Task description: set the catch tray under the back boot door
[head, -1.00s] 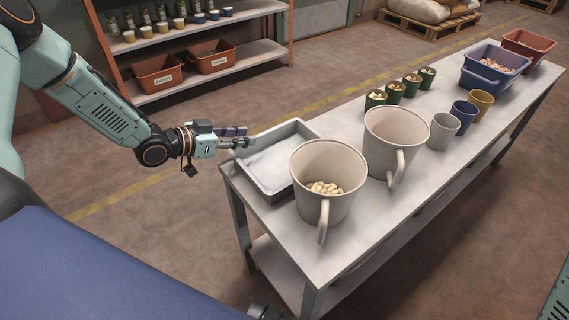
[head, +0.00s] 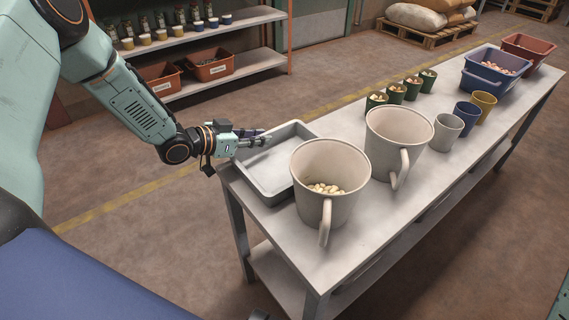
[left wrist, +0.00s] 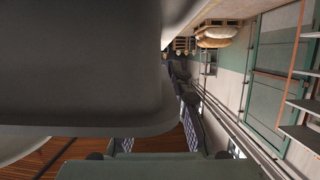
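The catch tray (head: 290,187), a shallow grey rectangular tray, lies on the near left end of the table. My left gripper (head: 262,139) is at the tray's far left edge, with its fingers reaching over the rim. In the left wrist view the tray (left wrist: 85,65) fills the upper left as a large dark grey surface. The left gripper's fingers (left wrist: 152,138) stand apart there, with the tray's edge close by; I cannot tell whether they touch it. I cannot make out a boot door in either view. My right gripper is out of sight.
Two large beige mugs stand right of the tray, the nearer one (head: 328,205) holding pale nuts. Several small cups and a blue bin (head: 492,72) stand farther along the table (head: 395,225). A shelf rack (head: 235,62) is behind. Floor left of the table is clear.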

